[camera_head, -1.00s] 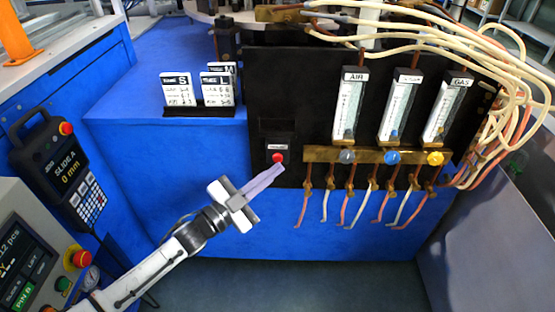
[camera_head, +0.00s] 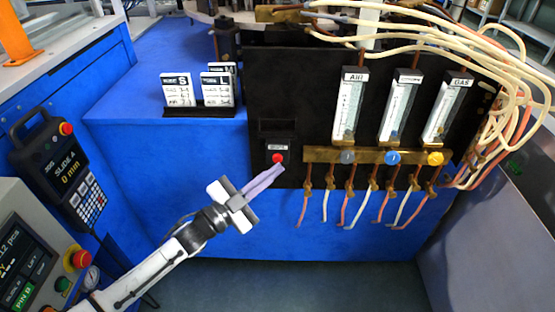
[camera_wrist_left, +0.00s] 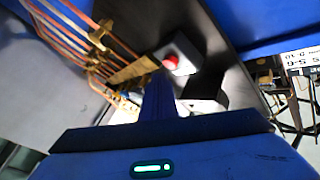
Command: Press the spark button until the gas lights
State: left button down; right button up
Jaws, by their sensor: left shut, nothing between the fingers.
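The red spark button (camera_head: 278,158) sits on a small black box low on the left part of the black panel (camera_head: 290,80). My left gripper (camera_head: 281,168) is shut and empty, with its fingertips just below the button in the head view. In the left wrist view the button (camera_wrist_left: 171,62) shows ahead of the shut fingers (camera_wrist_left: 158,85), with its red cap uncovered. I cannot tell whether the tips touch it. No flame is visible. My right gripper is not in view.
Right of the button are three flow meters with a grey knob (camera_head: 348,156), a blue knob (camera_head: 392,157) and a yellow gas knob (camera_head: 435,158) on a brass bar. Hoses hang below. Size cards (camera_head: 217,88) stand on the blue bench. A handheld pendant (camera_head: 62,170) is at left.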

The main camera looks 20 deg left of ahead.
pick_arm(q)
jog(key=shift+w, duration=0.15)
dwell(0.5)
jog(key=shift+w+a, duration=0.1)
jog(key=shift+w, duration=0.2)
jog(key=shift+w+a+b, duration=0.15)
jog(key=shift+w+b, duration=0.25)
jog(key=shift+w, duration=0.1)
dwell(0.6)
dwell(0.4)
jog(key=shift+s+d+p, duration=0.25)
jog(key=shift+s+p, duration=0.35)
jog(key=shift+s, duration=0.3)
jog(key=shift+s, duration=0.1)
